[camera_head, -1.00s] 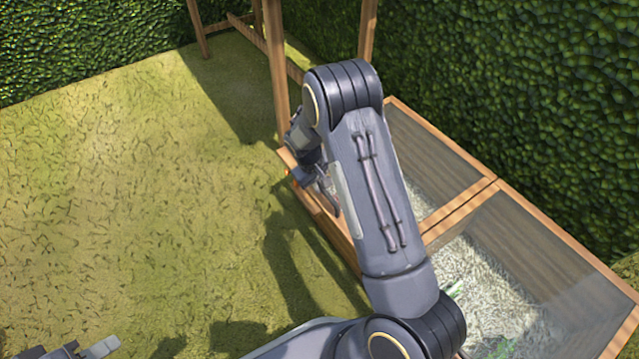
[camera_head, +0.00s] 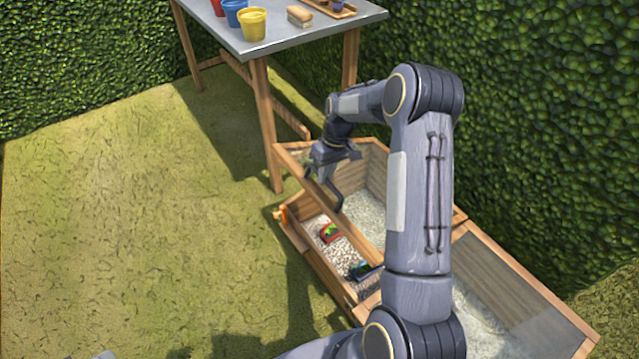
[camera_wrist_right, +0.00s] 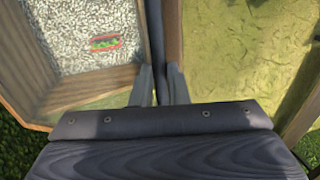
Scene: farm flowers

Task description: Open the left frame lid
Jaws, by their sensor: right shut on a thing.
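The left frame lid (camera_head: 291,161) is raised and tilted up over the left half of the wooden cold frame (camera_head: 318,262). My right gripper (camera_head: 324,165) is at the lid's free edge, shut on its dark handle (camera_wrist_right: 156,38). In the right wrist view, the fingers (camera_wrist_right: 159,86) are on either side of this handle, beside the lid's wooden rail (camera_wrist_right: 173,45). My right forearm hides part of the frame. Only a tip of my left gripper (camera_head: 105,355) shows at the bottom left edge.
A red tray with a green plant (camera_head: 330,232) and a blue pot (camera_head: 362,269) sit on gravel inside the left half. The right lid (camera_head: 535,290) is down. A table (camera_head: 300,38) with coloured pots stands behind. Grass at left is clear.

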